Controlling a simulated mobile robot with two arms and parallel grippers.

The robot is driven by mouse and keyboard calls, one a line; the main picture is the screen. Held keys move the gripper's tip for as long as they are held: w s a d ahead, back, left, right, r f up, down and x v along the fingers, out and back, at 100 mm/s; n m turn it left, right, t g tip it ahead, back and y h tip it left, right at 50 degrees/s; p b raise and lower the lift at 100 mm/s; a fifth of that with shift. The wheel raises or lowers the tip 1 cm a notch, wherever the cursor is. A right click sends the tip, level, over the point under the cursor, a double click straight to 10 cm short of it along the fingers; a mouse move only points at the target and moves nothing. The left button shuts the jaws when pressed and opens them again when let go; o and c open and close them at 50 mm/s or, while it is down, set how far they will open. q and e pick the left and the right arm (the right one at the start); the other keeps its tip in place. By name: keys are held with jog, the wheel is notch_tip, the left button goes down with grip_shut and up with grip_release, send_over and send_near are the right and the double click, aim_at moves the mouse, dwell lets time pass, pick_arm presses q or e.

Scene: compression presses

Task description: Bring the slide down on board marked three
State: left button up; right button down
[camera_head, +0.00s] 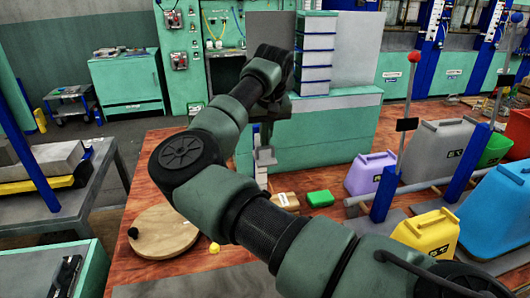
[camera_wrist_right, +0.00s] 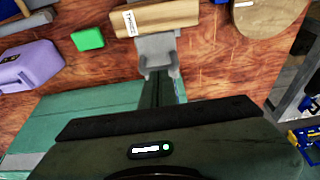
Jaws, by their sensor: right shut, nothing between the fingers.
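A wooden board with a "THREE" label (camera_wrist_right: 128,22) lies on the brown tabletop at the top of the right wrist view. In the head view, part of a wooden block (camera_head: 285,200) shows beside my arm, probably the same board. A light grey upright piece with a forked end (camera_wrist_right: 157,48) stands at the board; it also shows in the head view (camera_head: 263,157). My right gripper (camera_head: 266,128) is shut and empty, pointing down just above this grey piece. Its dark fingers (camera_wrist_right: 157,88) line up with the fork; I cannot tell whether they touch. My left gripper is not in view.
A green block (camera_head: 320,198) and a purple jug (camera_head: 371,174) are to the right. A yellow jug (camera_head: 426,232) stands nearer. A round wooden board (camera_head: 163,231) lies left. A teal cabinet (camera_head: 325,135) stands behind.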

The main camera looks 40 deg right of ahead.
aim_at(264, 152)
jog(key=shift+f, duration=0.15)
jog(key=shift+f+b, duration=5.55)
jog(key=shift+f, duration=1.65)
jog(key=shift+s+d+f+b, duration=0.1)
jog(key=shift+d+f+b, duration=0.1)
jog(key=shift+f+b, duration=0.4)
jog(key=shift+s+d+f+b, duration=0.15)
jog(key=shift+f+b, duration=0.25)
jog(key=shift+f, duration=0.35)
jog(key=shift+r, duration=0.1)
notch_tip(264, 152, up, 7)
jog(key=p, duration=0.3)
jog(key=shift+w+a+f+p, duration=0.2)
jog(key=shift+w+a+p, duration=0.05)
jog(key=shift+a+p, duration=0.1)
jog(key=shift+f, duration=0.1)
